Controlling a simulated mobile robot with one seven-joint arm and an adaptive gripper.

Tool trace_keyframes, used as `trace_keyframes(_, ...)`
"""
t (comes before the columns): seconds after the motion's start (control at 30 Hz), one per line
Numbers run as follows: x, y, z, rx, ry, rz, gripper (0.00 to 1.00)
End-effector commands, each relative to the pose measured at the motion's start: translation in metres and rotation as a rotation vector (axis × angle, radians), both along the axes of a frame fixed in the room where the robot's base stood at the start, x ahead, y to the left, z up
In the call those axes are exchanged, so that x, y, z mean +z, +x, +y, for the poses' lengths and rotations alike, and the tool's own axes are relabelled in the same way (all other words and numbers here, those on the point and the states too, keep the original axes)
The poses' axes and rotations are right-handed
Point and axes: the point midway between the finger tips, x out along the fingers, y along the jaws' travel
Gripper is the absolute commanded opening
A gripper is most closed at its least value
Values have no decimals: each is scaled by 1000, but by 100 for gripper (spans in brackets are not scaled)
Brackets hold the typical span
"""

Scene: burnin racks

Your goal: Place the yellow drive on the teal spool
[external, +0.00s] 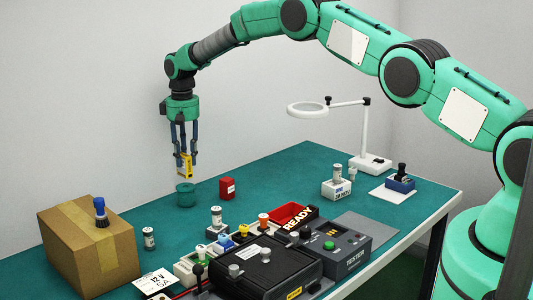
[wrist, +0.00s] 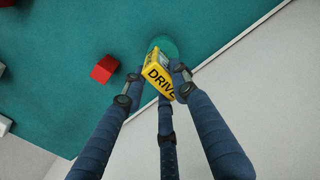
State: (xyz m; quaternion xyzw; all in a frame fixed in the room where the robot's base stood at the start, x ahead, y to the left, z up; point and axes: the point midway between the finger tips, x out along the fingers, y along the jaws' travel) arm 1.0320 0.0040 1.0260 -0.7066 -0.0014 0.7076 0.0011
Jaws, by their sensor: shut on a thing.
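The yellow drive (external: 184,166) is a small block, held between the fingers of my gripper (external: 184,152). In the wrist view the drive (wrist: 157,78) shows dark "DRIVE" lettering, and my gripper (wrist: 153,85) has a finger on either side of it. The teal spool (external: 186,195) stands upright on the teal table, just below the drive in the external view. In the wrist view the spool (wrist: 163,44) is partly hidden behind the drive. A small gap seems to show between drive and spool in the external view.
A red block (external: 227,188) stands just right of the spool; it also shows in the wrist view (wrist: 104,69). A cardboard box (external: 90,245) is at the left. A black tester case (external: 262,268) and small parts fill the front. A magnifier lamp (external: 365,140) stands at the right.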

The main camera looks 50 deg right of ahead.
Motion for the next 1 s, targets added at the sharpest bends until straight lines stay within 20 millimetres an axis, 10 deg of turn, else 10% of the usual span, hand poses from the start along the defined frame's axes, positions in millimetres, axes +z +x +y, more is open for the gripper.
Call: trace_keyframes(1.0, -35, 2, 0, 0, 0, -2, 0)
